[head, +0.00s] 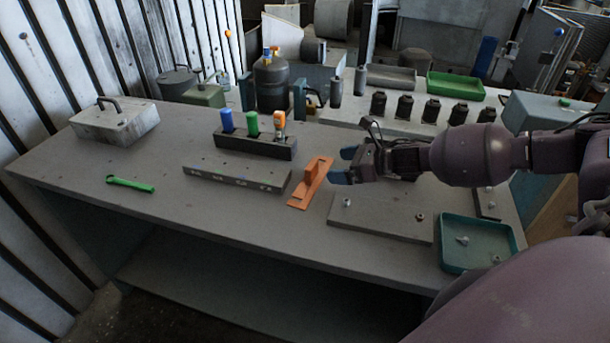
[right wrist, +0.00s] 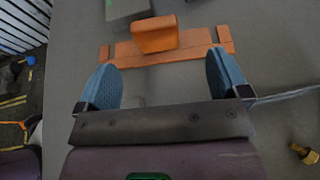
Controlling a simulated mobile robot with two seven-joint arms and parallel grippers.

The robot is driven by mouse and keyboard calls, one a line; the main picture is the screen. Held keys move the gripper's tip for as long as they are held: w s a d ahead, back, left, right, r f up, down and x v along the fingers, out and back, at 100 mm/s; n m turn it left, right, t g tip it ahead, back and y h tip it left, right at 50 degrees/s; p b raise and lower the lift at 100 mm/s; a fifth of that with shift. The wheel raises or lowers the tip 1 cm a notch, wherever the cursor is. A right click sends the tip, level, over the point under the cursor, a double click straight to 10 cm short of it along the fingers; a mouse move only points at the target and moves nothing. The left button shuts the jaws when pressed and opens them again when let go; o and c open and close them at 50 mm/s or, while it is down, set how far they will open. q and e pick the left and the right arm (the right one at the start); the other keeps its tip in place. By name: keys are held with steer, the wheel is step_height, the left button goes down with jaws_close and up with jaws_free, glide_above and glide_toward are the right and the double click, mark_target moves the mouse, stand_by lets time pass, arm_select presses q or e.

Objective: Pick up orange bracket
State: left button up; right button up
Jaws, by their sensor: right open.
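The orange bracket (head: 311,183) lies on the grey workbench (head: 190,210), with a flat base and an upright block rising from it. My right gripper (head: 345,167) is just to the right of the bracket in the head view, open and empty. In the right wrist view the bracket (right wrist: 153,38) lies ahead of the two blue fingertips (right wrist: 173,85), across the gap between them. No contact between the fingers and the bracket shows. My left gripper is not in view.
A grey plate (head: 380,220) and a green tray (head: 478,243) lie right of the bracket. A grey block (head: 235,178) and a black holder (head: 255,147) with coloured handles stand to its left. A green tool (head: 130,184) lies farther left. The bench's front strip is clear.

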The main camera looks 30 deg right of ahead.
mark_target(316, 167)
steer(key=shift+w+a+f, duration=0.15)
steer(key=shift+w+a, duration=0.35)
steer(key=shift+x, duration=4.5)
steer(key=shift+s+a, duration=0.15)
steer(key=c, duration=1.1)
steer(key=shift+c, duration=0.2)
